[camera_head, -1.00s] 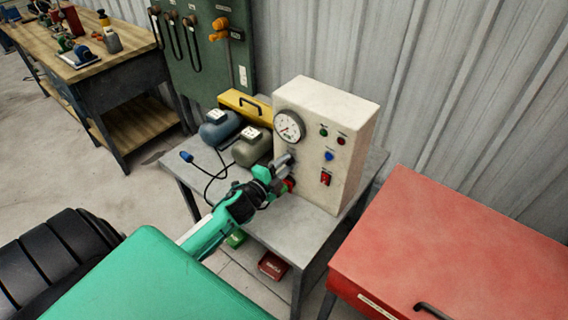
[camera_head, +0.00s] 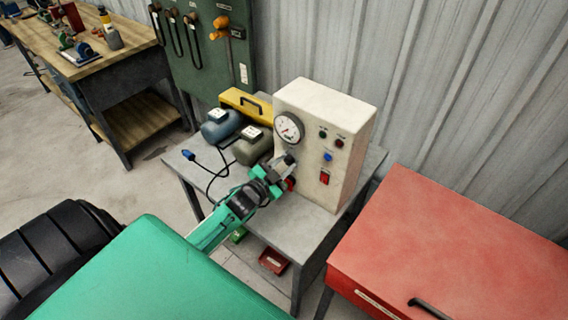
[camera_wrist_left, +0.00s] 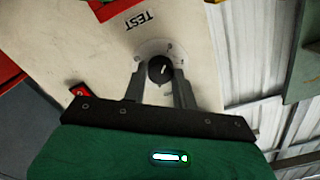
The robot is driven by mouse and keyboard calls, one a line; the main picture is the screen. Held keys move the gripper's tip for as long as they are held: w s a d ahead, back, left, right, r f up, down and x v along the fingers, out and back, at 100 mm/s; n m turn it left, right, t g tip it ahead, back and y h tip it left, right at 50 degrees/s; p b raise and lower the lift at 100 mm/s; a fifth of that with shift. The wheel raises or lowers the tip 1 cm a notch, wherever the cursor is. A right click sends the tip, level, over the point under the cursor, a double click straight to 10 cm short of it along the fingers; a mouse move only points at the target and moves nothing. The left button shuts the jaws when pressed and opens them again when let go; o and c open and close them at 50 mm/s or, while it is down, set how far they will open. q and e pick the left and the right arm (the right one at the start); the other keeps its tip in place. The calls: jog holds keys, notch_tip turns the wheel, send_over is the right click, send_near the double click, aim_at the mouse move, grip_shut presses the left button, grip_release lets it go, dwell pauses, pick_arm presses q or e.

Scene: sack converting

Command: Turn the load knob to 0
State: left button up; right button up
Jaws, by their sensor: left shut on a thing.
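The load knob (camera_wrist_left: 160,68) is a small round black knob with a white pointer line, on a pale dial plate with small marks in the left wrist view. The marks are too small to read. My left gripper (camera_wrist_left: 159,80) has one finger on each side of the knob and is shut on it. In the head view my left gripper (camera_head: 286,166) is at the front of the cream test box (camera_head: 318,150), below its white gauge (camera_head: 289,128), and hides the knob there. My right gripper is not in view.
The box stands on a grey table (camera_head: 300,218) with two motors (camera_head: 252,146) and a yellow case (camera_head: 244,104) beside it. A red switch (camera_head: 324,177) and a red button (camera_head: 290,184) are near my gripper. A red cabinet (camera_head: 450,240) stands at right.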

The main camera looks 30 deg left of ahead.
pick_arm(q)
jog(key=shift+f, duration=0.1)
dwell(0.5)
jog(key=o, duration=1)
jog(key=shift+s, duration=0.45)
jog(key=shift+s+a+b, duration=0.2)
jog(key=shift+s+b, duration=0.4)
jog(key=shift+s, duration=1.55)
jog(key=shift+s+a+b, duration=0.15)
jog(key=shift+s+b, duration=0.45)
jog(key=shift+s, duration=1.55)
jog(key=shift+s+a+b, duration=0.2)
jog(key=shift+s+b, duration=0.4)
jog(key=shift+s, duration=1.55)
jog(key=shift+n, duration=0.3)
